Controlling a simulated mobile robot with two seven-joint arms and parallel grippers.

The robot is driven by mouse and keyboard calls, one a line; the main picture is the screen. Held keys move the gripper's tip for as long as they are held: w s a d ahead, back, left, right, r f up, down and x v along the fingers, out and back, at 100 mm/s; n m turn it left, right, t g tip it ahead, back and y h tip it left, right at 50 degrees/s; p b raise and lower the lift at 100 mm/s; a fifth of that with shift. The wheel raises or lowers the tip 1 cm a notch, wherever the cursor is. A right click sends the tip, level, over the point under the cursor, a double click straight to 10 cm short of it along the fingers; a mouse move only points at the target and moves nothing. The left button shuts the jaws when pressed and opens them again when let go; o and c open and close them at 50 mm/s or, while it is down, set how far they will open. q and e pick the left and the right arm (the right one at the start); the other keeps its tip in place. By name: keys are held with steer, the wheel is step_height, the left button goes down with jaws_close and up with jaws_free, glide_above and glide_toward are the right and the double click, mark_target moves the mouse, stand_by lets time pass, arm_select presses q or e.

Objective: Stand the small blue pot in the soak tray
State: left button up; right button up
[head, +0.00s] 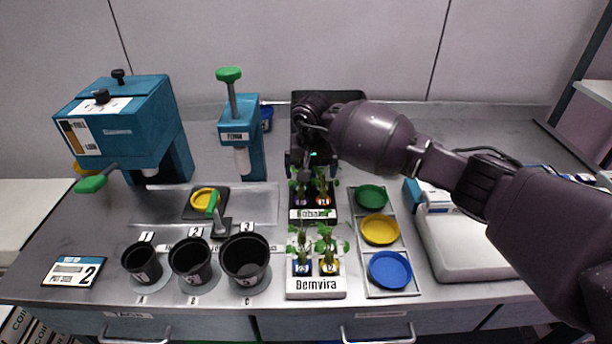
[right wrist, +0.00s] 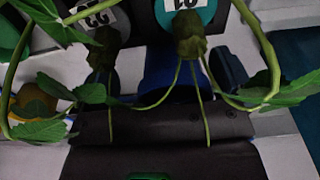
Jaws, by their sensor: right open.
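A small blue pot (head: 302,267) with a white label holds a seedling at the left of the front rack (head: 318,287), marked "Bemvira". A dark, shallow tray (head: 345,96) stands at the back, partly hidden by my right arm; it may be the soak tray. My right gripper (head: 312,168) is open and points down over the seedlings in the rear rack (head: 312,214). In the right wrist view, green leaves and stems cross in front of labelled pots, one of them teal (right wrist: 207,12). A blue surface (right wrist: 165,75) is partly hidden there. My left gripper is out of view.
Green, yellow and blue dishes (head: 390,270) line a tray to the right. Black pots (head: 246,262) and teal presses (head: 240,140) stand left. A blue container (head: 267,117) is half hidden behind a press.

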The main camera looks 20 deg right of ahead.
steer(key=shift+f, duration=0.1)
steer(key=c, duration=0.8)
step_height(320, 180, up, 20)
steer(key=shift+s+f+p, duration=0.1)
steer(key=shift+p, duration=0.3)
steer(key=shift+c, duration=0.2)
